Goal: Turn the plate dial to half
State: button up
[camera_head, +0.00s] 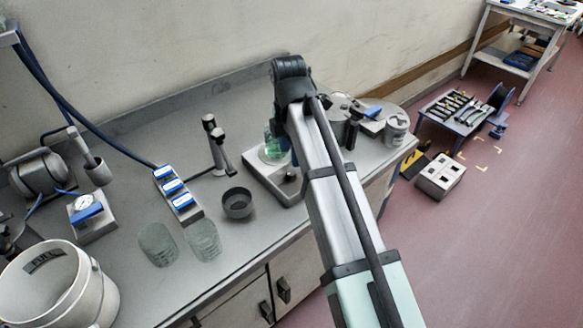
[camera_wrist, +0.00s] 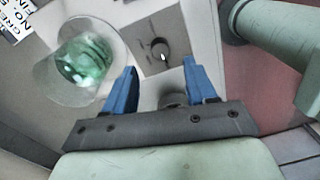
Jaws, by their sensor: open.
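The plate dial (camera_wrist: 160,49) is a dark round knob with a small white mark, on a dark square panel in the wrist view. It sits on the front of the pale hot plate (camera_head: 262,182), where the dial (camera_head: 291,175) shows small in the head view. A glass vessel with green liquid (camera_wrist: 85,60) stands on the plate's round top, left of the dial in the wrist view. My gripper (camera_wrist: 159,64) is open, its two blue fingers apart and pointing towards the dial. Nothing is seen between the fingertips. My arm hides part of the plate in the head view.
A dark bowl (camera_head: 238,204), two glass beakers (camera_head: 203,241) and a block with blue-and-white labels (camera_head: 178,192) stand left of the plate. A white bucket (camera_head: 58,290) is at the lower left. A pale can (camera_head: 396,128) stands right of my arm.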

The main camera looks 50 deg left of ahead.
aim_at(292, 172)
notch_tip(292, 172, down, 6)
jog(key=shift+d+f, duration=0.15)
jog(key=shift+f, duration=0.1)
jog(key=shift+c, duration=0.3)
grip_shut()
dwell(0.4)
